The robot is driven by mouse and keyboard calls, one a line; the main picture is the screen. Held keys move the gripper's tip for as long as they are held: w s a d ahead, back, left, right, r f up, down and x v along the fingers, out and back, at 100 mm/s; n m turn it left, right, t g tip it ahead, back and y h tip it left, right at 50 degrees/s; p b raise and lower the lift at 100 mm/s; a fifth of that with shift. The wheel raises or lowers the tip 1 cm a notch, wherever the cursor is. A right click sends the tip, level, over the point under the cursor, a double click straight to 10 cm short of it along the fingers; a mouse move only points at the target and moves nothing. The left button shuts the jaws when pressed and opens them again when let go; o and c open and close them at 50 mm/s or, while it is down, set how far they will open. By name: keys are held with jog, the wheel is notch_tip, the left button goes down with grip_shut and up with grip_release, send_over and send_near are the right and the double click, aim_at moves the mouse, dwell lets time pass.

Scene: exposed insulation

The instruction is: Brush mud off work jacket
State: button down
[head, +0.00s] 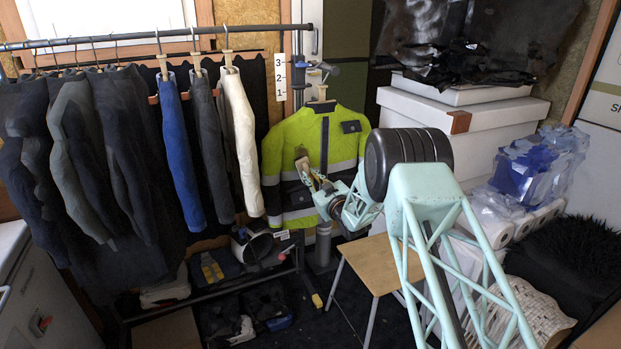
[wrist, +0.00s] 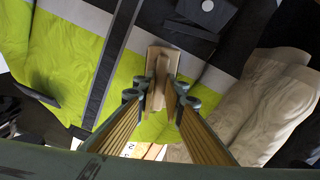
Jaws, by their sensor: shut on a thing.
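The work jacket (head: 338,138) is yellow-green with black panels and grey bands. It hangs upright on a stand right of the clothes rail in the head view, and fills much of the wrist view (wrist: 62,62).
Dark garments (head: 115,140), a blue garment (head: 178,150) and a cream garment (head: 241,140) hang close on the left. A wooden stool (head: 377,263) stands below my arm. White boxes (head: 490,130) are at the right. Shoes and other items crowd the low shelf.

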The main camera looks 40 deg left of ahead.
aim_at(306, 163)
jog(key=shift+r, duration=0.2)
jog(key=shift+r, duration=1.6)
jog(key=shift+r, duration=0.15)
jog(key=shift+w+a+r, duration=0.1)
jog(key=shift+r, duration=1.55)
jog(key=shift+r, duration=0.1)
notch_tip(306, 163, up, 3)
jog(key=shift+r+b, duration=0.15)
jog(key=shift+b, duration=0.15)
jog(key=shift+a+b, duration=0.1)
jog(key=shift+b, duration=0.25)
